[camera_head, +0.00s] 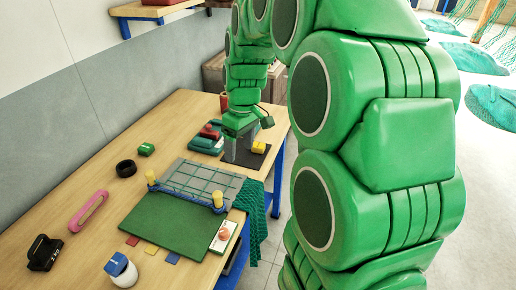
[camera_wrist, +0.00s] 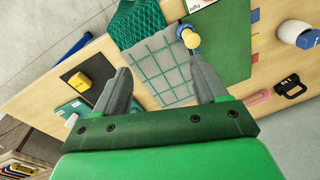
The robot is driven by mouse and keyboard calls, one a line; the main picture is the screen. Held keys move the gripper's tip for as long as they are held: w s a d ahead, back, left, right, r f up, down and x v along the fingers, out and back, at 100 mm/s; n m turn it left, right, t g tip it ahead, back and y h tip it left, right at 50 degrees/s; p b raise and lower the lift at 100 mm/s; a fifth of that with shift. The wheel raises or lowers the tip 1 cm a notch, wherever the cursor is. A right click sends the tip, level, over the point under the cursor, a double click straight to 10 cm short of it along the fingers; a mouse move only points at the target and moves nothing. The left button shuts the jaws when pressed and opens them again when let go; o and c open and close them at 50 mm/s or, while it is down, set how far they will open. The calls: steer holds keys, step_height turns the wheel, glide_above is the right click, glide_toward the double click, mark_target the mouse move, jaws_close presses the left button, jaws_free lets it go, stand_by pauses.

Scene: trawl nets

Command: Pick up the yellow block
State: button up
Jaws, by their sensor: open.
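The yellow block (camera_head: 259,147) lies on a dark mat (camera_head: 245,159) near the far right edge of the table. In the wrist view the yellow block (camera_wrist: 80,81) sits on the dark mat (camera_wrist: 96,69), to the left of the left finger and outside the jaws. My gripper (camera_head: 240,155) points down beside the block, to its left in the head view. In the wrist view my gripper (camera_wrist: 158,62) is open, with no object held between its fingers. I cannot tell its exact height above the table.
A teal case with a red item (camera_head: 208,134) stands left of my gripper. A grey grid panel (camera_head: 205,180) and a green board (camera_head: 165,225) lie nearer, with yellow-topped posts. A green net (camera_head: 252,205) hangs over the table edge. A black ring (camera_head: 126,168) lies farther left.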

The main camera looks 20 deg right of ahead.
steer(key=w+d+f+n, duration=0.2)
steer(key=w+d+f, duration=0.3)
steer(key=w, duration=0.5)
steer(key=n+t, duration=0.1)
glide_toward(258, 145)
steer(key=shift+s+f, duration=0.35)
steer(key=shift+s, duration=0.4)
steer(key=shift+w+d+f, duration=0.1)
steer(key=shift+f, duration=0.05)
step_height(258, 145, down, 2)
steer(key=shift+w+f, duration=0.1)
steer(key=shift+w, duration=0.05)
steer(key=shift+w+a+f, duration=0.15)
steer(key=shift+w+f, duration=0.1)
steer(key=shift+f, duration=0.65)
steer(key=shift+w+a+f, duration=0.15)
steer(key=shift+w+f, duration=0.15)
steer(key=shift+f, duration=0.6)
steer(key=shift+w+a+f, duration=0.15)
steer(key=shift+w+f, duration=0.1)
steer(key=shift+f, duration=0.65)
steer(key=c, duration=1.2)
steer(key=shift+o, duration=0.2)
steer(key=shift+r, duration=0.2)
